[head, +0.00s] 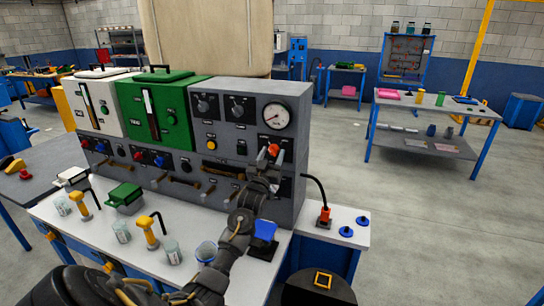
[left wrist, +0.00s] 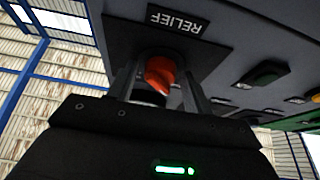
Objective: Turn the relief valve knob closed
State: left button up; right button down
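The relief valve knob (left wrist: 160,74) is orange-red and sits on a dark plate below a RELIEF label (left wrist: 176,20) that appears upside down in the left wrist view. In the head view the knob (head: 273,150) is at the right end of the grey panel, below the gauge. My left gripper (left wrist: 161,84) is at the panel with one finger on each side of the knob. The fingers are apart, with small gaps visible beside the knob. In the head view the gripper (head: 273,162) partly hides the knob's surroundings. My right gripper is not in view.
The grey panel (head: 230,128) carries a round gauge (head: 277,116), switches and several handles. White and green boxes (head: 165,108) stand to its left. The white bench (head: 105,235) holds cups and yellow-handled tools. A blue item (head: 265,230) sits beside my left arm.

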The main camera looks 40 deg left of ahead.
pick_arm(q)
jog(key=shift+o, duration=0.5)
jog(key=shift+s, duration=0.1)
jog(key=shift+s+d+f, duration=0.15)
jog(key=shift+s+f, duration=0.1)
jog(key=shift+s, duration=0.05)
jog(key=b+v, duration=0.3)
jog(key=v, duration=0.6)
jog(key=shift+s, duration=0.35)
jog(key=shift+d+f, duration=0.15)
